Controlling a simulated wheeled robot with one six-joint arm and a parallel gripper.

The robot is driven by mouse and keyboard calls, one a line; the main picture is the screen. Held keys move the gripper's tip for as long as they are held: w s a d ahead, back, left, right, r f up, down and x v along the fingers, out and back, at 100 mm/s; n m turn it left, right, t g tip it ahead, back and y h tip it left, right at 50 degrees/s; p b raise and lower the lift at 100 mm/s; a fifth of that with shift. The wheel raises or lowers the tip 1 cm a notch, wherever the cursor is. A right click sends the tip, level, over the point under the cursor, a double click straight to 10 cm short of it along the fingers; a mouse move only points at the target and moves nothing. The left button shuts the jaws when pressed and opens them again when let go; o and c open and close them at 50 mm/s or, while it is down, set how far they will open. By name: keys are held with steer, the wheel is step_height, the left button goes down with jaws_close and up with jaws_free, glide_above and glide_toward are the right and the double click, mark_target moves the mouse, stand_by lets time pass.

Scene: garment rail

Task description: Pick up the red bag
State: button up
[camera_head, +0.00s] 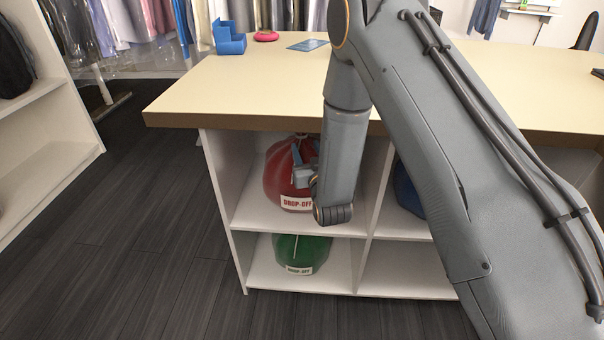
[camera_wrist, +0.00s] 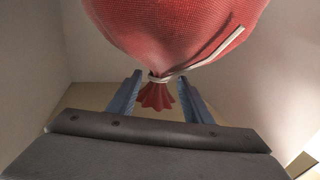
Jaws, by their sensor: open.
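The red bag (camera_head: 286,178) sits in the upper left compartment of the shelf unit under the counter, with a white "DROP-OFF" label on its front. In the wrist view the red bag (camera_wrist: 180,30) fills the top, with its tied neck and a pale tie strip. My gripper (camera_head: 300,165) is at the bag's top, partly hidden by my wrist. In the wrist view my gripper (camera_wrist: 160,92) is open, with one blue finger on each side of the bag's gathered neck. I see a gap between each finger and the neck.
A green bag (camera_head: 300,252) sits in the compartment below. A blue bag (camera_head: 407,190) is partly hidden by my arm in the compartment to the right. The shelf's side walls (camera_head: 222,190) and the counter edge (camera_head: 250,125) are close around my gripper. Open floor lies left.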

mark_target(303, 139)
steer(key=x, duration=0.5)
steer(key=shift+c, duration=0.5)
jaws_close()
stand_by(0.7)
steer(key=shift+r, duration=0.1)
